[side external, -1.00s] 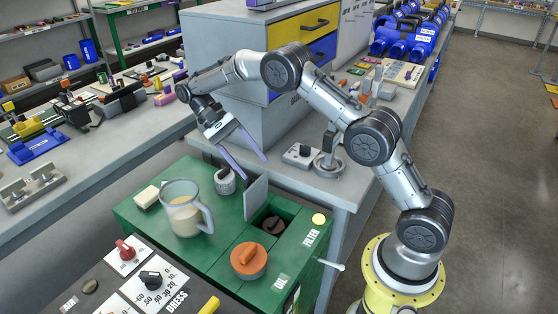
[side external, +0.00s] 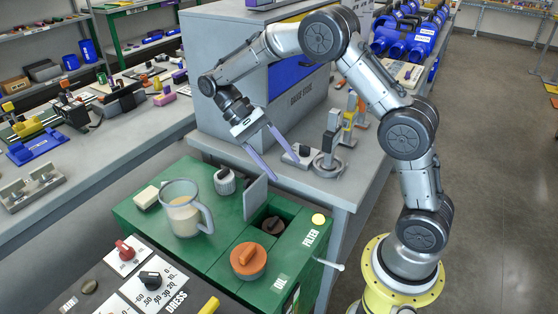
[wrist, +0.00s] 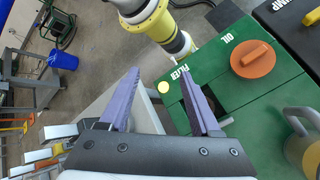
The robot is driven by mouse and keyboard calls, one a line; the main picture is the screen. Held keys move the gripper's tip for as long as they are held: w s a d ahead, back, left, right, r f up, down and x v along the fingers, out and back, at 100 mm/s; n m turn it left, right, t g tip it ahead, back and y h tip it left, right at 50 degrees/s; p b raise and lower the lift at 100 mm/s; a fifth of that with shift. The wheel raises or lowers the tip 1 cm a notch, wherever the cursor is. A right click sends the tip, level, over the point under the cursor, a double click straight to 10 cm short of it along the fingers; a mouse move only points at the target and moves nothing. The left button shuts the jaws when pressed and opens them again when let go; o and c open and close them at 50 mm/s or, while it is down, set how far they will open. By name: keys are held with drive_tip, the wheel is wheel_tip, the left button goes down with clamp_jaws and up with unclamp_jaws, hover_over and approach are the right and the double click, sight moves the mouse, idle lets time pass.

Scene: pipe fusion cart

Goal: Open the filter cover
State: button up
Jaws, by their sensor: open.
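The filter cover (side external: 256,193) is a grey plate standing upright at the edge of a square recess in the green cart top (side external: 222,262). Inside the recess is a dark round filter cap (side external: 272,225). The FILTER label (side external: 311,236) and a yellow button (side external: 319,219) are to its right; the button also shows in the wrist view (wrist: 163,87). My gripper (side external: 284,168) is open and empty, above and behind the cover, apart from it. In the wrist view my gripper (wrist: 158,72) partly hides the recess (wrist: 214,103).
An orange oil cap (side external: 248,260) is in front of the recess. A glass jug (side external: 184,211) and a ribbed knob (side external: 224,182) stand to the left.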

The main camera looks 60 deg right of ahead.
drive_tip(key=n+t, duration=0.5)
drive_tip(key=n, duration=0.4)
approach(251, 194)
drive_tip(key=w+d+r, duration=0.3)
drive_tip(key=w+r, duration=0.2)
drive_tip(key=x, duration=1.3)
drive_tip(key=shift+a+f, duration=0.15)
drive_tip(key=shift+f, duration=0.1)
clamp_jaws()
drive_tip(key=shift+w, duration=0.1)
